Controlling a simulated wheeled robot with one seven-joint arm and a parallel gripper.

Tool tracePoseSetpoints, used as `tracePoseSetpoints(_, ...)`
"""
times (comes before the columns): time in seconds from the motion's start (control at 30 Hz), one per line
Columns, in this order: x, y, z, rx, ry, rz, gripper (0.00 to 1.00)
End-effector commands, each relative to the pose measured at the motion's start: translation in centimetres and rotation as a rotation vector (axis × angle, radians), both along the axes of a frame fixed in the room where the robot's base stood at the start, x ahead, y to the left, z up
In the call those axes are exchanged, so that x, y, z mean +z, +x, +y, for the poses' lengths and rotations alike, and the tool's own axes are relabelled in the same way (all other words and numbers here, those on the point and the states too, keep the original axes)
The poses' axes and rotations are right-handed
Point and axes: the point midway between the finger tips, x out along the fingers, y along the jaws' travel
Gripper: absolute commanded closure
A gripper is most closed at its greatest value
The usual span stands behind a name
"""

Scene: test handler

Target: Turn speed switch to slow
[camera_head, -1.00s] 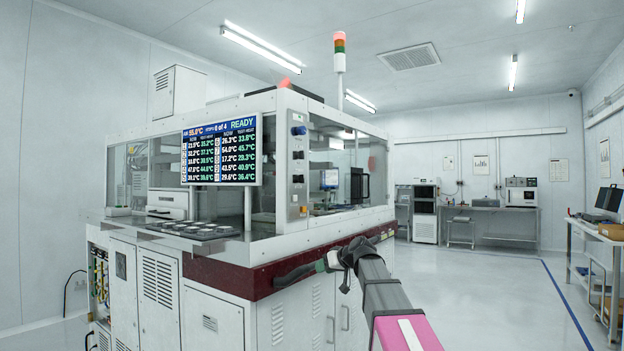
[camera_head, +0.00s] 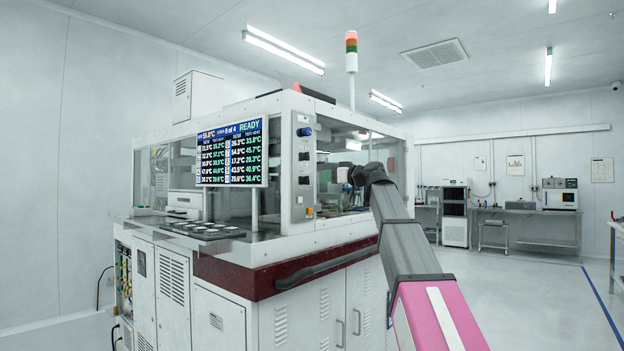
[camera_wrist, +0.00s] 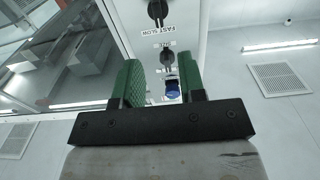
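The control panel (camera_head: 304,168) is a white column to the right of the display, with a blue knob (camera_head: 304,131) at the top and black knobs below. A second black knob (camera_wrist: 167,57) and the blue knob (camera_wrist: 172,91) show between the fingers. In the head view my gripper is right of the panel, mostly hidden by my arm.
A dark handrail (camera_head: 318,268) runs along the machine's maroon band below the panel. The display (camera_head: 232,155) reads READY. Glass windows flank the panel. Open floor (camera_head: 500,300) lies to the right, with benches at the back wall.

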Motion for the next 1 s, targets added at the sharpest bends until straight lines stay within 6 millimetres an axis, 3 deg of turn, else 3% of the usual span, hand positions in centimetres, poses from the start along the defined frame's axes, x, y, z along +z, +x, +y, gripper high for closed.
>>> tracePoseSetpoints(0.4,0.0,4.5,5.6,0.001,-0.001,0.002,0.63)
tracePoseSetpoints(0.6,0.0,5.4,6.8,0.000,0.000,0.001,0.63)
tracePoseSetpoints(0.93,-0.1,5.4,6.9,-0.001,0.000,0.001,0.63)
tracePoseSetpoints(1.0,0.0,5.4,6.9,0.000,0.000,0.001,0.86)
